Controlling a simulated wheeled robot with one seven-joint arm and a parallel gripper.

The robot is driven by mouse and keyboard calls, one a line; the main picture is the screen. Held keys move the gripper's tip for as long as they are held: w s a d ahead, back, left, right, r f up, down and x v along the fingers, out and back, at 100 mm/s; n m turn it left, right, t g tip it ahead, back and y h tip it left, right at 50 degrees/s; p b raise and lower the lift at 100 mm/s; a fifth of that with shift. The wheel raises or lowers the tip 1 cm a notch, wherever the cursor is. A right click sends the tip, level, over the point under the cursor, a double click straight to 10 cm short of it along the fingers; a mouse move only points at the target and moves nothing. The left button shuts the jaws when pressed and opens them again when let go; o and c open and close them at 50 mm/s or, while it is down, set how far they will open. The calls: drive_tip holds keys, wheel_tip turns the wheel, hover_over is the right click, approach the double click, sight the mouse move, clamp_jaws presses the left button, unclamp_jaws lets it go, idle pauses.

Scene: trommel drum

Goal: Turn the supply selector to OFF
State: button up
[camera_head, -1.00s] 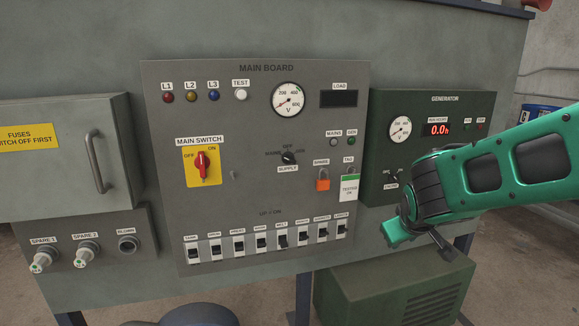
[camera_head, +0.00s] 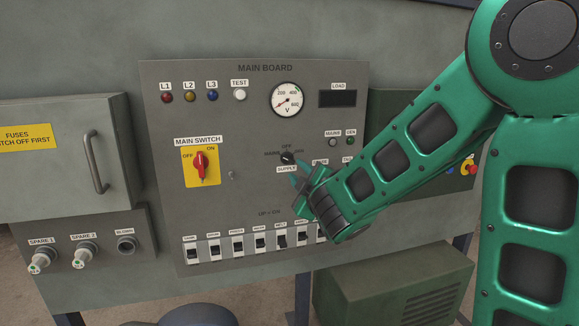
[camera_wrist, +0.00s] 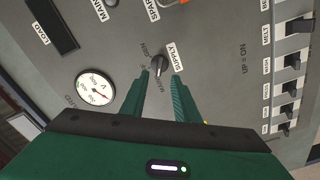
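The supply selector (camera_head: 287,158) is a small black knob on the grey main board, with MAINS at its left, OFF above it and GEN at its right. In the head view its handle slants, upper end leaning to the MAINS side. It also shows in the wrist view (camera_wrist: 158,64), just beyond my fingertips. My gripper (camera_head: 301,173) is open and empty, just below and right of the knob in the head view. In the wrist view the two fingers (camera_wrist: 161,75) stand apart with the knob roughly in line with their gap. Contact with the knob cannot be told.
A red main switch (camera_head: 201,165) on a yellow plate is left of the selector. A row of black breakers (camera_head: 237,244) lies below. A voltmeter (camera_head: 287,99) is above. My arm covers the generator panel, the tags and the right breakers.

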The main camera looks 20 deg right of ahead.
sight(289, 161)
drive_tip(key=w, duration=0.8)
clamp_jaws()
